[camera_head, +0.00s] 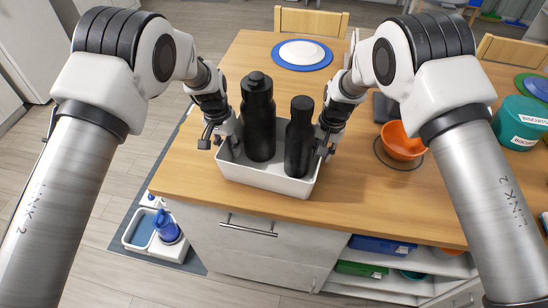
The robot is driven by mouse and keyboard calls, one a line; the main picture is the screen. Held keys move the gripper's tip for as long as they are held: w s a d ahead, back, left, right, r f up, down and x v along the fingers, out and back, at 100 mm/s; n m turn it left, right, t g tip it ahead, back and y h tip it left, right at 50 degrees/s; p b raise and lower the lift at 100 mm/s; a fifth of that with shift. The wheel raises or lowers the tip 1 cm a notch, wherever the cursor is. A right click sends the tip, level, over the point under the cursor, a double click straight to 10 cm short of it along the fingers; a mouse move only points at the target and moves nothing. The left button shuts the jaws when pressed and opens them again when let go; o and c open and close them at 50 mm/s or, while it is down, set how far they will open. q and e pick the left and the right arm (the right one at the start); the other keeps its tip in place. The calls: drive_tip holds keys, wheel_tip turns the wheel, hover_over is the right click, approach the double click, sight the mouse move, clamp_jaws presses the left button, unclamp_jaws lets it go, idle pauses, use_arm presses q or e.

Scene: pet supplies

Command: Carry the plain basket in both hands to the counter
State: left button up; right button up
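The plain basket (266,181) is a white rectangular tub near the front edge of the wooden counter (370,205). It is upright and holds a larger black bottle (258,120) and a smaller black bottle (299,140), both standing. I cannot tell whether its base touches the counter. My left gripper (220,140) is at the basket's left end, by the rim. My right gripper (325,146) is at the right end, by the rim. The fingertips are small and partly hidden, so their grip on the walls is unclear.
An orange bowl (403,141) sits right of the basket, and a teal container (520,124) stands farther right. A blue plate with a white dish (302,53) lies at the back. Open shelves (375,285) are below. A blue-grey mat (185,257) with a tub lies on the left floor.

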sight(227, 139)
use_arm(q)
clamp_jaws()
use_arm(e)
clamp_jaws()
